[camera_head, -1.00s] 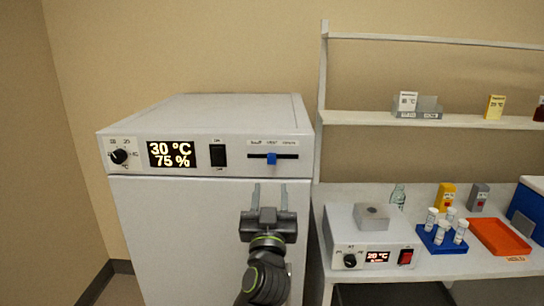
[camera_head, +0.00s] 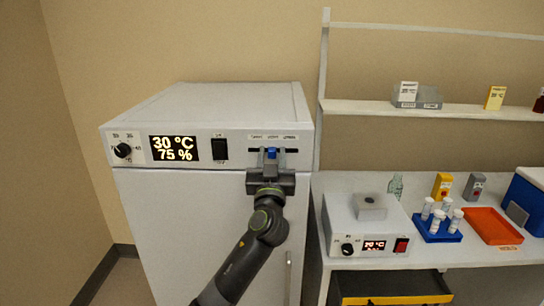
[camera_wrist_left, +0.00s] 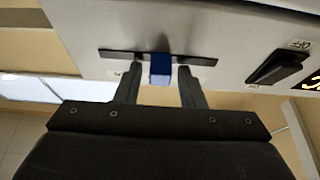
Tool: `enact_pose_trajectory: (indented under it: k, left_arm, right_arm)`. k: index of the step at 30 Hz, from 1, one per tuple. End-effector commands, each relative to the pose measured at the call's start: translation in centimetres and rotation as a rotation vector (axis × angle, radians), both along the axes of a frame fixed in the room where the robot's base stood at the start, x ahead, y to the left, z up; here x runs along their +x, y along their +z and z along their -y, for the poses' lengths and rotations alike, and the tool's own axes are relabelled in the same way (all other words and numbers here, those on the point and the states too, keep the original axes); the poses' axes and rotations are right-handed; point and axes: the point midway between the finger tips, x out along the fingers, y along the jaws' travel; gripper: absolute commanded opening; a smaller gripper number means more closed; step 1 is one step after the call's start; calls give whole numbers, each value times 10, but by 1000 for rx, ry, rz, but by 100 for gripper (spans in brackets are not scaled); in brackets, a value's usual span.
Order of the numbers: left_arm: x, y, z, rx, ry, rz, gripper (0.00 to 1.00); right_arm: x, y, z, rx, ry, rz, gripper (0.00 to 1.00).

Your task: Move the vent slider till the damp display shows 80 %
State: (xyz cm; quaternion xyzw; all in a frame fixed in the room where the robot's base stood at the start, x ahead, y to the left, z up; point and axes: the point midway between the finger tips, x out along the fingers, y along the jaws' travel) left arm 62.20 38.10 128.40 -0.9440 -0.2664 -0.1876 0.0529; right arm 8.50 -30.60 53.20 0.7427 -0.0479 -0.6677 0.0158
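The blue vent slider (camera_head: 271,153) sits near the middle of its dark slot on the front panel of the white incubator (camera_head: 150,220). The display (camera_head: 174,148) reads 30 °C and 75 %. My left gripper (camera_head: 271,158) is at the slider with one finger on each side. In the left wrist view, the slider (camera_wrist_left: 160,68) stands between the two open fingers (camera_wrist_left: 160,88), with a gap visible on both sides. My right gripper is not in view.
A black rocker switch (camera_head: 220,149) and a knob (camera_head: 122,150) are on the same panel. To the right, a bench holds a small heater unit (camera_head: 360,242), a blue tube rack (camera_head: 437,236) and an orange tray (camera_head: 491,225). A yellow-edged drawer (camera_head: 395,299) shows below.

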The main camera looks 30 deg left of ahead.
Motion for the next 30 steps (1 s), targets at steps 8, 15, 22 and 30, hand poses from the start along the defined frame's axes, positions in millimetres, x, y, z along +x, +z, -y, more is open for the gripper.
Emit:
enact_pose_trajectory:
  k: [8,15,22,30]
  left_arm:
    - [0,0,0,0,0,0,0]
    - [-1,0,0,0,0,0,0]
    - [-8,-2,-13,3,1,2,0]
    - [-9,0,-14,0,0,0,0]
  right_arm:
    - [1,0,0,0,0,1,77]
    - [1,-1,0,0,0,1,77]
    - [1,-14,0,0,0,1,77]
    - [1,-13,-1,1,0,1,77]
